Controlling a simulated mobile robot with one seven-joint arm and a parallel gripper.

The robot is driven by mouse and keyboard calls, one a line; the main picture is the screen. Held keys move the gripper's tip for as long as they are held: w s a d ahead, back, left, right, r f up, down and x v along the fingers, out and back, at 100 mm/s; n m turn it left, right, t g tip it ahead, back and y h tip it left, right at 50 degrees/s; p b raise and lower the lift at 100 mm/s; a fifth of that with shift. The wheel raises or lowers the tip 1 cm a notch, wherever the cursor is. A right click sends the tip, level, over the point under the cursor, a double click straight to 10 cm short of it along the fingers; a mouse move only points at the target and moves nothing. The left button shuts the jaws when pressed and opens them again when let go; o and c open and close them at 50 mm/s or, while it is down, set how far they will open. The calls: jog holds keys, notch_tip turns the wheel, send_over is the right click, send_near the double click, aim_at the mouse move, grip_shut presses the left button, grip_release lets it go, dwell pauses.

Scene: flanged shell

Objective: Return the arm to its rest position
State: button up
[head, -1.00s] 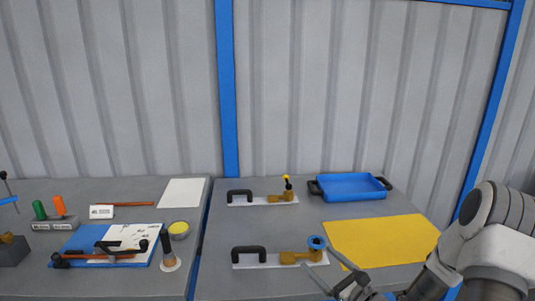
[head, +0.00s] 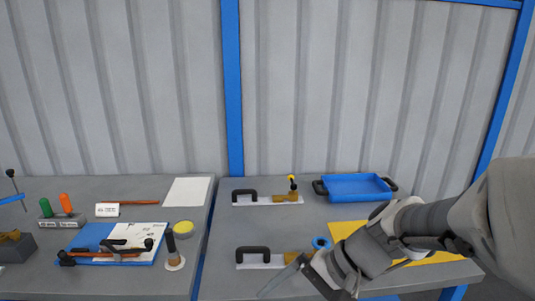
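My arm (head: 400,235) reaches in from the right over the right-hand table. My gripper (head: 305,288) is at the front of that table, low in the head view. One thin grey finger slants down to the left; the other is mostly cut off by the lower edge. The fingers look spread, with nothing seen between them. Behind the gripper lies the front white plate (head: 254,266) with a black handle, a brass fitting (head: 291,258) and a blue flanged ring (head: 321,243). The gripper and arm partly hide the fitting.
A yellow mat (head: 345,229) lies partly under my arm. Behind it are a blue tray (head: 357,186) and a second handled plate (head: 240,198) with a yellow-topped fitting. The left table holds a blue clipboard (head: 88,236), a yellow tin (head: 184,229) and tools.

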jog(key=s+d+r+n+t+h, duration=0.5)
jog(key=d+r+n+h, duration=0.1)
jog(key=d, duration=0.4)
jog(key=shift+s+r+h+p, duration=0.3)
jog(key=shift+s+r+h, duration=0.1)
jog(key=shift+r+h, duration=0.45)
